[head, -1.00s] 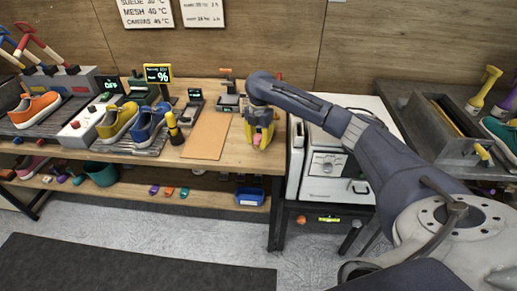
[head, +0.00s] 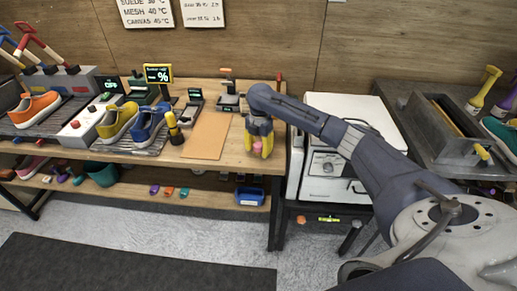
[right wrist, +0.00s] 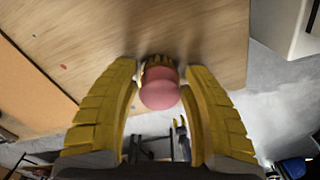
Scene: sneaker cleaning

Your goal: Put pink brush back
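The pink brush (right wrist: 160,92) has a round pink handle with a tan, ridged end beyond it. My right gripper (right wrist: 160,75) has its two yellow fingers closed in on the brush from both sides, with the tips at its far end. In the head view the pink handle (head: 257,147) shows between the fingers of my right gripper (head: 259,150), near the front right edge of the wooden table. I cannot tell whether the brush touches the table. My left gripper is not in view.
A tan mat (head: 206,136) lies left of the gripper. Blue (head: 148,124) and yellow (head: 118,121) sneakers and a yellow-black tool (head: 175,128) stand further left. A white machine (head: 335,175) is close on the right. A blue bin (head: 250,196) sits on the lower shelf.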

